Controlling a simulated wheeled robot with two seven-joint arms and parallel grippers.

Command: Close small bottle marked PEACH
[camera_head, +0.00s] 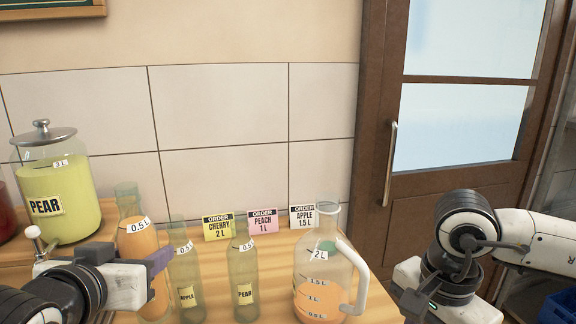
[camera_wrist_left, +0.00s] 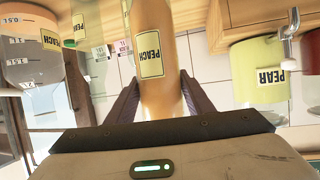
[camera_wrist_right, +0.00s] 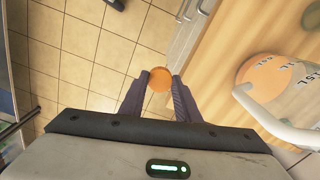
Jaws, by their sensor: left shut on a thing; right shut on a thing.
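The small PEACH bottle (camera_head: 136,232), clear greenish glass with orange liquid and a 0.5 L tag, stands upright at the left of the wooden counter. No cap shows on its neck. My left gripper (camera_head: 156,268) is shut around its lower body. In the left wrist view the PEACH label (camera_wrist_left: 149,55) shows between the fingers. My right gripper (camera_wrist_right: 160,88) is shut on a round orange cap (camera_wrist_right: 159,78), over the tiled floor beside the counter edge. In the head view only its wrist and body show at the right; its fingers are hidden.
Empty APPLE (camera_head: 187,275) and PEAR (camera_head: 243,270) bottles stand right of the PEACH bottle. A 2 L jug (camera_head: 318,265) with orange liquid stands farther right, near my right arm. A large PEAR jar (camera_head: 60,190) stands at the left. Order cards (camera_head: 262,221) line the back.

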